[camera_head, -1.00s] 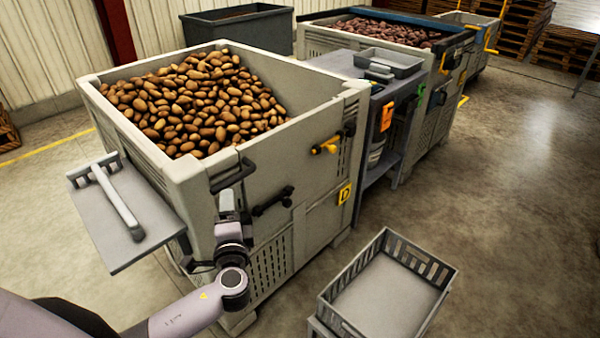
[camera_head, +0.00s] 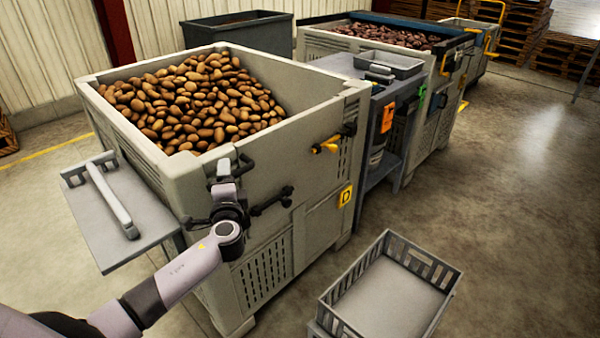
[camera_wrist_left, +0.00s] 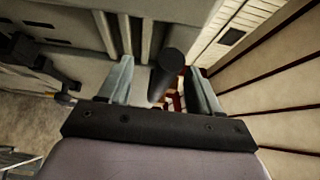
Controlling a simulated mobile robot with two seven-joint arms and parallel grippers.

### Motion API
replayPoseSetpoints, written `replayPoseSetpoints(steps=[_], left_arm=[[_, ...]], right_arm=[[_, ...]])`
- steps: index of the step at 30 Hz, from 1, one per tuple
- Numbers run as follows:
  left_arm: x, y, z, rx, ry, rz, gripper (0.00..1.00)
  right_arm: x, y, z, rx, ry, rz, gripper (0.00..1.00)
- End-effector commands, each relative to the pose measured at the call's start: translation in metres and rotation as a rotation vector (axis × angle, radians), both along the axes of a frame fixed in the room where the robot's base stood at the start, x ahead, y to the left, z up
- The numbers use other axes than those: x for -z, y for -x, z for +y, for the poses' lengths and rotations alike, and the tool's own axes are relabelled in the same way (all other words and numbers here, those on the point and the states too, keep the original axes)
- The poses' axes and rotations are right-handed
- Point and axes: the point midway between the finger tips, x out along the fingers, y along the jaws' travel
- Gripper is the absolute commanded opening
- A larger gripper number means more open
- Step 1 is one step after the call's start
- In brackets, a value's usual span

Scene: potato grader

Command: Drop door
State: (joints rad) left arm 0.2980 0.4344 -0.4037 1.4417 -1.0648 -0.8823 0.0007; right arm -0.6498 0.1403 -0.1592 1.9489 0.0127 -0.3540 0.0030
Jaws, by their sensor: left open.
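A big pale bin (camera_head: 265,170) full of potatoes stands at centre left. Its front has a lower panel with a yellow D label (camera_head: 345,196), a dark latch (camera_head: 271,200) and a yellow-handled latch (camera_head: 333,144). A dark bar handle (camera_head: 243,164) sits near the bin's front left corner. My left gripper (camera_head: 226,170) is at that handle. In the left wrist view my left gripper (camera_wrist_left: 161,68) is open, and a dark round bar (camera_wrist_left: 167,72) shows between its fingers. I cannot tell whether they touch it. My right gripper is not in view.
A grey side shelf (camera_head: 118,215) with a rail juts from the bin's left side. An empty grey slatted crate (camera_head: 440,270) stands at the front right. A grey cart (camera_head: 385,95) and a second bin (camera_head: 435,120) stand behind. The floor at right is clear.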

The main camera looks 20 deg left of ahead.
Motion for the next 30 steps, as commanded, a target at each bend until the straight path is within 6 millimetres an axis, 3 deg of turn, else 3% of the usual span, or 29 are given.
replayPoseSetpoints(steps=[3,4,9,17,30], left_arm=[[0.0,0.0,0.0,0.0,0.0,0.0,0.64],[0.0,0.0,0.0,0.0,0.0,0.0,0.57],[0.0,0.0,0.0,0.0,0.0,0.0,0.02],[0.001,0.001,-0.003,0.001,0.001,0.0,0.0],[0.01,0.014,-0.034,0.003,0.004,0.002,0.0]], right_arm=[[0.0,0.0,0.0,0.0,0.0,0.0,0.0],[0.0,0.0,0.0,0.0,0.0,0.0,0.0],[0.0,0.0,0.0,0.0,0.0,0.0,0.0],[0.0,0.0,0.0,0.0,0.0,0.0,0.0],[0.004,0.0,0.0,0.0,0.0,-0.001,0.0]])
